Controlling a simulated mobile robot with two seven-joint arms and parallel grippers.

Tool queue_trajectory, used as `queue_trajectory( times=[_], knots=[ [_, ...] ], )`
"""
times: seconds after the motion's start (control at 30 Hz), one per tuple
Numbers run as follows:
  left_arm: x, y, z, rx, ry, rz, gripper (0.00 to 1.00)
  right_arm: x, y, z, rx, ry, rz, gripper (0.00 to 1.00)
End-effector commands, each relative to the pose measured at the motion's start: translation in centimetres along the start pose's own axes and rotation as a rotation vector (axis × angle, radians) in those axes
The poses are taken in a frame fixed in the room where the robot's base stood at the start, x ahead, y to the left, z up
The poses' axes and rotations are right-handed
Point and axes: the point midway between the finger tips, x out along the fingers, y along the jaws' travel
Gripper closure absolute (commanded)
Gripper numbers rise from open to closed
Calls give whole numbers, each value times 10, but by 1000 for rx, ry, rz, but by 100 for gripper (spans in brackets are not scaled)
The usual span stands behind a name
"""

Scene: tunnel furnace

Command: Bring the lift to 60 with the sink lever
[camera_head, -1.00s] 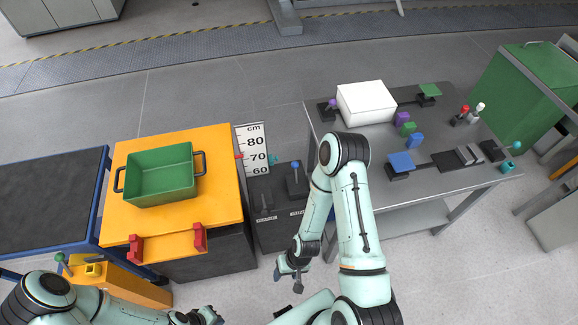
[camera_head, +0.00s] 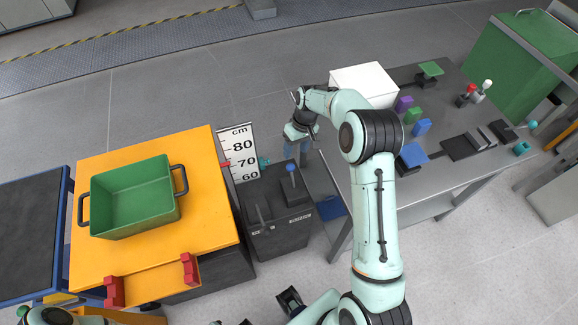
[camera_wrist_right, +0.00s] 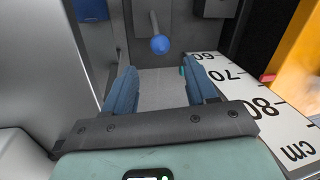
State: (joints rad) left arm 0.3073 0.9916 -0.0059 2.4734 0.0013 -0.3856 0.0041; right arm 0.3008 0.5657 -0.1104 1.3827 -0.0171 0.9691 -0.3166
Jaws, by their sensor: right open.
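The lever box (camera_head: 275,238) stands right of the lift. One lever has a blue ball knob (camera_head: 290,167); the other handle (camera_head: 262,212) is dark. Labels on the box are too small to read. The cm scale (camera_head: 238,152) shows 80, 70 and 60; a red pointer (camera_head: 226,165) sits at about 70. The orange lift top (camera_head: 215,215) carries a green bin (camera_head: 133,200). My right gripper (camera_head: 297,157) is open, just behind the blue knob. In the wrist view the knob (camera_wrist_right: 160,45) lies beyond the open, empty fingers (camera_wrist_right: 160,67). My left gripper (camera_head: 230,322) barely shows at the bottom edge.
A grey table (camera_head: 440,190) on the right holds a white box (camera_head: 364,82), colored blocks and other levers, close to my right arm. A teal marker (camera_head: 264,161) sits at the scale's right edge. Open floor lies behind the scale.

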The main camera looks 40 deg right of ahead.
Motion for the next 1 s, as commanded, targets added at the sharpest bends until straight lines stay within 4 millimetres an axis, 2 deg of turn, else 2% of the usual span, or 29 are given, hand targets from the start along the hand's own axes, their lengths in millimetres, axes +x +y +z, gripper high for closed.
queue_trajectory(
  times=[0.03,0.2,0.43,0.6,0.9,0.93,1.0],
  knots=[
    [0,0,0,0,0,0,100,13,0,1,0,-5,-2,43],
    [1,0,0,0,-1,0,100,51,0,1,0,-5,-2,43],
    [1,0,0,0,0,0,100,89,0,1,0,-4,-1,43],
    [1,0,0,0,0,0,100,102,0,0,1,-1,-1,43],
    [1,0,0,0,0,0,100,104,0,0,1,0,-1,43],
    [1,0,0,0,0,0,100,104,0,0,1,0,-1,47],
    [1,0,0,0,0,0,100,104,0,0,1,0,-1,69]
  ],
)
